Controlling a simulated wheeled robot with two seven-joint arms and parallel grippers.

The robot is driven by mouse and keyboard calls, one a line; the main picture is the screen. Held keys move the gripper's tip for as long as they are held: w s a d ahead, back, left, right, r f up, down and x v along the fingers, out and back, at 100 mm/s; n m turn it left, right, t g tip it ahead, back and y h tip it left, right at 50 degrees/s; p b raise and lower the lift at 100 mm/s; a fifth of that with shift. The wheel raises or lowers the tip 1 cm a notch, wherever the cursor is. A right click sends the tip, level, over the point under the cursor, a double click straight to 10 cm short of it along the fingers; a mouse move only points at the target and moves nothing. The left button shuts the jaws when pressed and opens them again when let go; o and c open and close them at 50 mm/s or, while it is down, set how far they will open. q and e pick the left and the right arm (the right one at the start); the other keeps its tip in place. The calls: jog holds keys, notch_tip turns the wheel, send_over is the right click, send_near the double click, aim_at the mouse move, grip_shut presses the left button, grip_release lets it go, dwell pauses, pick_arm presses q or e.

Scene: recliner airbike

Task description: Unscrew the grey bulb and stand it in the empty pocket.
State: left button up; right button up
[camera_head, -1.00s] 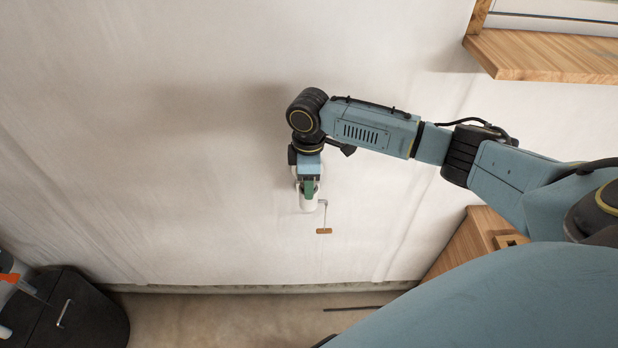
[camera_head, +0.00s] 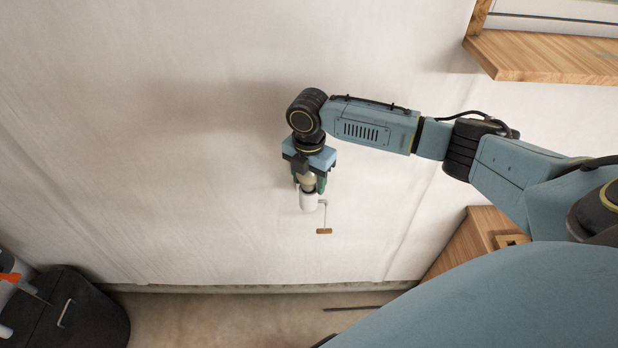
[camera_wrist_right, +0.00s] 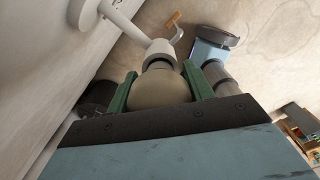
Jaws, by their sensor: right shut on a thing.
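The grey bulb (camera_wrist_right: 160,86) looks beige-grey and rounded, with its end at the white socket (camera_wrist_right: 160,50) of a wall lamp. It also shows small in the head view (camera_head: 308,182), just above the white socket (camera_head: 308,202). My right gripper (camera_head: 309,185) is shut on the bulb, its green fingers on either side of it in the right wrist view (camera_wrist_right: 159,78). I cannot tell how far the bulb's thread sits in the socket. My left gripper is not in view. I cannot make out the empty pocket.
A thin crank-like rod with a wooden handle (camera_head: 324,231) hangs beside the socket. A wooden shelf (camera_head: 545,58) juts out at upper right, and a wooden unit (camera_head: 475,243) stands below it. A black container (camera_head: 85,318) is at lower left. The wall left of the lamp is clear.

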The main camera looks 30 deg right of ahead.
jog(key=n, duration=1.1)
jog(key=shift+a+n, duration=0.1)
jog(key=shift+n, duration=0.2)
jog(key=o, duration=0.9)
jog(key=shift+r, duration=1.8)
